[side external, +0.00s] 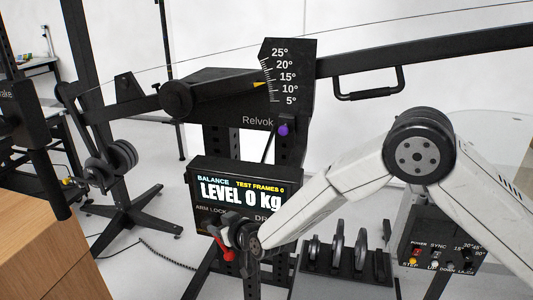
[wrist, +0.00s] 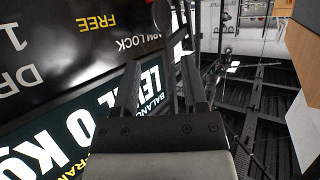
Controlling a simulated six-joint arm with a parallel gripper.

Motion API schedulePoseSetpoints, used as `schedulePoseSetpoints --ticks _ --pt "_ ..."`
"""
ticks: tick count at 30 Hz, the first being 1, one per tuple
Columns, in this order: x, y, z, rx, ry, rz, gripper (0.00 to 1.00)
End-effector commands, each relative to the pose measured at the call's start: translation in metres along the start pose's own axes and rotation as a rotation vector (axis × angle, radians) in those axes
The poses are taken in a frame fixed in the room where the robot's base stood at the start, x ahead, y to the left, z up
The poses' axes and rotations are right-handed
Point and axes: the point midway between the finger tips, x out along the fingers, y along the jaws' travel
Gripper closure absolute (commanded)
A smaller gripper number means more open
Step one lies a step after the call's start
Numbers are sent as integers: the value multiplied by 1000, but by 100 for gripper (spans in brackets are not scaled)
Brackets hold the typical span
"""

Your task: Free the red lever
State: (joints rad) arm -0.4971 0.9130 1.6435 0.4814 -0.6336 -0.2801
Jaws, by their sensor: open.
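The red lever (side external: 228,254) shows as a small red piece at the lower left of the display panel, partly hidden by my gripper (side external: 222,232). I cannot tell whether my gripper touches it. The display panel (side external: 243,192) reads "LEVEL 0 kg" and "TEST FRAMES 0". In the wrist view it reads "ARM LOCK" with "FREE" in yellow, upside down.
Above the panel a long black balance beam (side external: 440,50) tilts up to the right, with a yellow pointer near 10° to 15°. Weight discs (side external: 122,155) hang at the left. A rack of discs (side external: 338,250) and a button box (side external: 440,240) stand at the lower right. A wooden block (side external: 45,240) is at left.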

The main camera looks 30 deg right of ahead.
Motion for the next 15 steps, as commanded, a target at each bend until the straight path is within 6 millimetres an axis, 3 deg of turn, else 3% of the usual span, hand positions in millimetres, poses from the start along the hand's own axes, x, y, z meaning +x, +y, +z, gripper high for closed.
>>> schedulePoseSetpoints --ticks 15 --pt "-29 0 -68 1 1 0 45"
